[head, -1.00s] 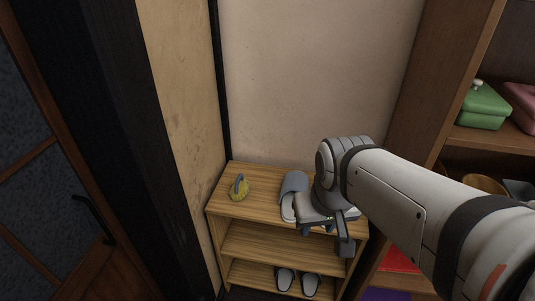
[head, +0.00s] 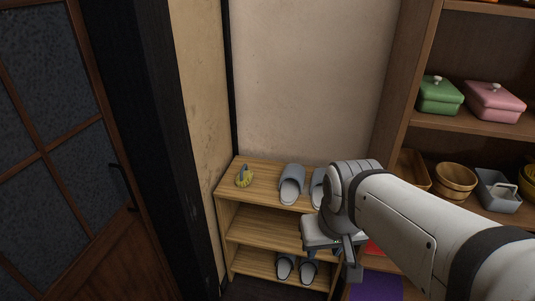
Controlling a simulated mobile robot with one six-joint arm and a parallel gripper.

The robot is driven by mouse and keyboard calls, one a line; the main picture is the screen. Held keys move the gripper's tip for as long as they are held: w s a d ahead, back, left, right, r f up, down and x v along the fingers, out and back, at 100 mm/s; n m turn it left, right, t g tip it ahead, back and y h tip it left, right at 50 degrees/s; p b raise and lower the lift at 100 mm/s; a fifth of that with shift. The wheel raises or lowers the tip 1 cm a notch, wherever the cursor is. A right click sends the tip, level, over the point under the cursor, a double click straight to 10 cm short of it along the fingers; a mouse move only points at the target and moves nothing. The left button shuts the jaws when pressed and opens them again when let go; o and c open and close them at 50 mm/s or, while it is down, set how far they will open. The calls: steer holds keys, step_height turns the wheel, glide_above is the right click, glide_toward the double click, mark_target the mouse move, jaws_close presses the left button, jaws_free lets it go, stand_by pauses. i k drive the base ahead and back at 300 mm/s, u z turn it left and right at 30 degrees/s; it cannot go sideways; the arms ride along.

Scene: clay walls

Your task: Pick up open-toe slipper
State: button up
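An open-toe slipper (head: 291,186), grey with a pale insole, lies on the top of a small wooden shoe rack (head: 262,183). A second grey slipper (head: 318,188) lies to its right, partly hidden by my arm. Another pair, a left slipper (head: 285,267) and a right slipper (head: 308,270), sits on the bottom shelf. My gripper (head: 335,262) is in front of the rack's right side, below its top. Its fingers point down and away and are mostly hidden, so I cannot see their opening or anything between them.
A tall bookcase on the right holds a green box (head: 440,95), a pink box (head: 494,101), a wooden bucket (head: 455,181) and a grey caddy (head: 497,191). A door (head: 60,150) stands at left.

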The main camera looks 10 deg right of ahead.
mark_target(292, 178)
steer(key=z, duration=0.15)
steer(key=i, duration=0.9)
steer(key=u, duration=0.05)
